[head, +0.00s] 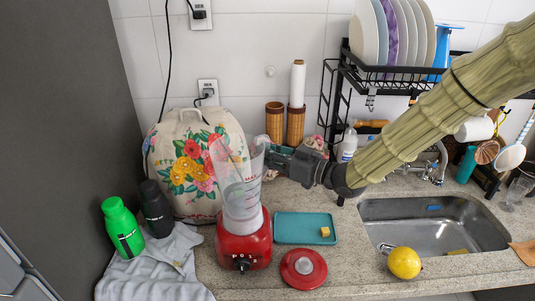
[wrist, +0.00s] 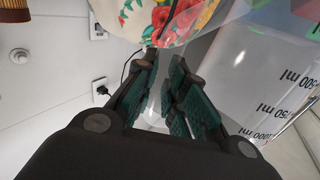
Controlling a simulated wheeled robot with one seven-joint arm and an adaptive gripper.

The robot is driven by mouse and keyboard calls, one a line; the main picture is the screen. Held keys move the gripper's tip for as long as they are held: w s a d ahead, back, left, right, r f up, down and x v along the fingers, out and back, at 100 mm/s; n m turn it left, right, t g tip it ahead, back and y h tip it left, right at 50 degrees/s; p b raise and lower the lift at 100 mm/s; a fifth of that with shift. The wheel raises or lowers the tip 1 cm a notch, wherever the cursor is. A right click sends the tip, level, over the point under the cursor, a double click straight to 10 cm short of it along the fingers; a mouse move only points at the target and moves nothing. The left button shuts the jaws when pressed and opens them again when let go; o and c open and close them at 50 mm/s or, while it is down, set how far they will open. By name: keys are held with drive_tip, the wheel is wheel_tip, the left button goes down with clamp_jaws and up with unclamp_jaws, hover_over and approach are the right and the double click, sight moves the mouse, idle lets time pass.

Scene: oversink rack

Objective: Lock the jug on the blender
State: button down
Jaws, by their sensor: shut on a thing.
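The clear blender jug (head: 240,188), with printed measure marks, stands over the red blender base (head: 243,248) on the counter. Its pale collar meets the top of the base; I cannot tell whether it is locked. My gripper (head: 268,156) reaches in from the right at the jug's upper part and is shut on its clear handle side. In the wrist view, the dark green finger pads of my gripper (wrist: 165,75) close around a clear part, and the jug wall (wrist: 270,75) with its ml marks fills the right side. The exact grip is partly hidden by the fingers.
A red lid (head: 303,268) and a teal tray (head: 292,228) with a small yellow block lie right of the base. A flowered cover (head: 185,160) stands behind left, near green (head: 122,228) and black bottles. A sink (head: 435,225) and dish rack (head: 400,68) are right.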

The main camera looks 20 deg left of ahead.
drive_tip(key=shift+s+d+m+t+h+b, duration=0.2)
drive_tip(key=shift+d+m+t+b, duration=0.15)
drive_tip(key=shift+t, duration=0.25)
drive_tip(key=shift+s+d+m+t+h+b, duration=0.15)
drive_tip(key=shift+d+m+t+h+b, duration=0.1)
drive_tip(key=shift+m+t+b, duration=0.3)
drive_tip(key=shift+f, duration=0.1)
drive_tip(key=shift+s+d+m+t+h+b, duration=0.55)
drive_tip(key=shift+m+t+b, duration=0.2)
drive_tip(key=shift+t, duration=0.4)
drive_tip(key=shift+d+f, duration=0.1)
drive_tip(key=shift+s+d+m+t+h+b, duration=0.25)
drive_tip(key=shift+m+t+h+b, duration=0.1)
drive_tip(key=shift+m+t+b, duration=0.15)
drive_tip(key=shift+s+d+m+t+h+b, duration=0.25)
drive_tip(key=shift+t+h+b, duration=0.1)
drive_tip(key=shift+t, duration=0.25)
